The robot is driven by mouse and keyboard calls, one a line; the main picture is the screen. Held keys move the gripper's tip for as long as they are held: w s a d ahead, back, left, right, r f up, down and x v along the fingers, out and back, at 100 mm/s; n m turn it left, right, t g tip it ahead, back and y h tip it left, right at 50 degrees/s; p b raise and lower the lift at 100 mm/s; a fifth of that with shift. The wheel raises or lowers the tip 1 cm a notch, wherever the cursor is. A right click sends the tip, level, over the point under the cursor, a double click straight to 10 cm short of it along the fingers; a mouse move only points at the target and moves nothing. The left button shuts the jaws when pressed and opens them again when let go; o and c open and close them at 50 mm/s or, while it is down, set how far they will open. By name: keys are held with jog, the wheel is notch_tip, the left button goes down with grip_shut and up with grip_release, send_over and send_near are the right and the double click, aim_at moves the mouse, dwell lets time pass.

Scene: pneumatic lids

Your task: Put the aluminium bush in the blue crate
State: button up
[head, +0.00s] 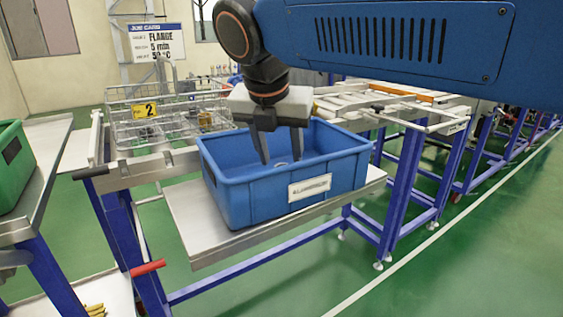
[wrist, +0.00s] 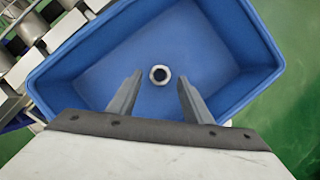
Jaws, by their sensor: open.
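The aluminium bush (wrist: 159,74) is a small silver ring with a dark bore. In the wrist view it lies on the floor of the blue crate (wrist: 75,83), seen between and beyond my fingertips. In the head view the blue crate (head: 258,200) stands on a metal shelf, with a white label on its front. My gripper (head: 281,160) points down into the crate with its fingers apart. It also shows in the wrist view (wrist: 160,80), open with nothing between the fingers.
A wire basket (head: 135,122) with a yellow "2" tag stands behind the crate to the left. A green crate (head: 14,160) is at the far left. A red handle (head: 147,268) juts out below the shelf (head: 190,225). Green floor at the right is clear.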

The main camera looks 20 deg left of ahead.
jog(key=v, duration=0.9)
jog(key=shift+r, duration=0.3)
jog(key=shift+s, duration=0.1)
